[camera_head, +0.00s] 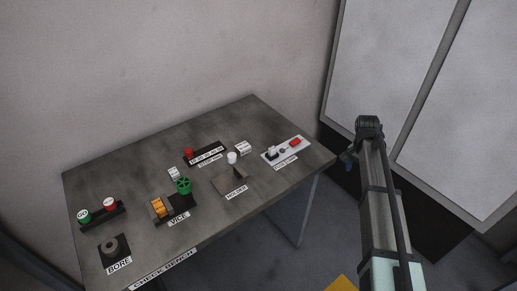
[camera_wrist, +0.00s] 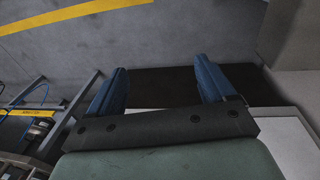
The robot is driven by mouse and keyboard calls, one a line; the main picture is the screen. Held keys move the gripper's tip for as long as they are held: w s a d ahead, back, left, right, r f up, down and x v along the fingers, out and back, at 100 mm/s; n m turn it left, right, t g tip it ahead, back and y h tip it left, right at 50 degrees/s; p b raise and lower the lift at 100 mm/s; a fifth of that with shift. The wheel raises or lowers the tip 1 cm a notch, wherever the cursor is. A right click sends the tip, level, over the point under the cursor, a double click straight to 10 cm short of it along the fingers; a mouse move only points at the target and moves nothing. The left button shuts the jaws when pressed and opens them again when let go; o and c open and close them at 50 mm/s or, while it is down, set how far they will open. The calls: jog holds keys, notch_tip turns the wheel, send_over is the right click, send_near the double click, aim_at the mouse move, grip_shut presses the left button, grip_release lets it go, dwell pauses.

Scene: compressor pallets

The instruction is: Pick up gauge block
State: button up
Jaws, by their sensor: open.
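The check bench (camera_head: 130,175) carries several small labelled items, and I cannot tell for sure which one is the gauge block. A small white labelled block (camera_head: 174,173) lies near the vice, and another white labelled block (camera_head: 243,147) lies towards the back right. A bar with green and red round ends (camera_head: 102,214) is at the left. My gripper is right of the bench, apart from all of these. In the wrist view my gripper (camera_wrist: 160,82) has two blue fingers spread apart with nothing between them. No bench item shows in the wrist view.
On the bench are a bore block (camera_head: 110,250), a vice with green handwheel (camera_head: 184,186), a holder (camera_head: 230,183) with a white knob, a dark strip with a red piece (camera_head: 188,153), and a white panel with a red part (camera_head: 294,141). Tall pale panels (camera_head: 400,70) stand behind my arm.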

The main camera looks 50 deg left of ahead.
jog(key=s+a+r+n, duration=0.2)
jog(key=s+a+r, duration=0.2)
jog(key=a+r, duration=0.85)
jog(key=s+a+r+n+y, duration=0.1)
jog(key=s+a+r+n, duration=0.1)
jog(key=s+a+n, duration=0.75)
jog(key=n, duration=0.6)
send_over(243, 146)
jog(key=shift+g, duration=0.4)
jog(key=f, duration=0.5)
jog(key=shift+a+f, duration=0.3)
jog(key=shift+f, duration=0.05)
jog(key=shift+d+f, duration=0.2)
jog(key=shift+f, duration=2.35)
jog(key=c, duration=1.5)
